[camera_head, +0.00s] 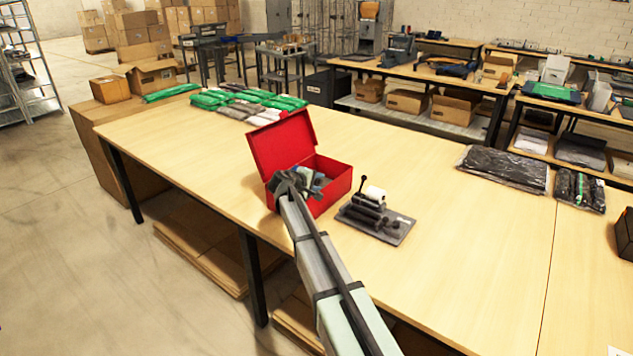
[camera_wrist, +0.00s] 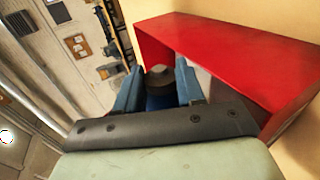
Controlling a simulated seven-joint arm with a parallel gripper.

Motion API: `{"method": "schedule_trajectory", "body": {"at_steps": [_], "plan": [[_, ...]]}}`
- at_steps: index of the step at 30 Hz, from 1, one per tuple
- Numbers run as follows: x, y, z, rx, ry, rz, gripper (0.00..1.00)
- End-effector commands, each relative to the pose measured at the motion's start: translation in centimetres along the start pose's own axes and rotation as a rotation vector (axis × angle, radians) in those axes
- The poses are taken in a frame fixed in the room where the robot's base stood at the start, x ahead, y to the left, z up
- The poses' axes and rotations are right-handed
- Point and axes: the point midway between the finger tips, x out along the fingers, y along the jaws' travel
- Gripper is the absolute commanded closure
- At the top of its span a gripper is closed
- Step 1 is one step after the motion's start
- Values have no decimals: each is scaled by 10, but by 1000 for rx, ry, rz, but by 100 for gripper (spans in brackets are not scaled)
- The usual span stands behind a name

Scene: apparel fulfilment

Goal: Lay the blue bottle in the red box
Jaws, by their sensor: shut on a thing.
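The red box (camera_head: 335,191) stands on the wooden table with its lid raised at the back left. My gripper (camera_head: 303,183) is at the box opening, over its near left part. In the wrist view, my gripper (camera_wrist: 159,87) has its two blue fingers on either side of the blue bottle (camera_wrist: 160,102), shut on it. The bottle's dark round cap points away from the wrist camera; most of its body is hidden. The red box (camera_wrist: 225,48) fills the upper right of that view. In the head view the bottle is hard to tell from the gripper and the pale items around it.
A dark device with rollers (camera_head: 376,218) stands just right of the box. Green and grey packages (camera_head: 240,100) lie at the table's far left. Black bagged garments (camera_head: 505,167) lie at the right. The table between is clear.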

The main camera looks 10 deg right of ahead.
Motion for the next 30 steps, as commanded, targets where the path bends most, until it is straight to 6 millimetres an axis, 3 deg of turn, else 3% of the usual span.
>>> {"method": "schedule_trajectory", "body": {"at_steps": [2,3,6,15,30], "plan": [[1,-2,0,2,-1,-5,100],[1,-3,0,2,-1,-5,60],[1,-3,0,2,-2,-7,51],[-6,9,0,4,-1,-7,51],[-99,9,1,1,1,-4,51]]}}
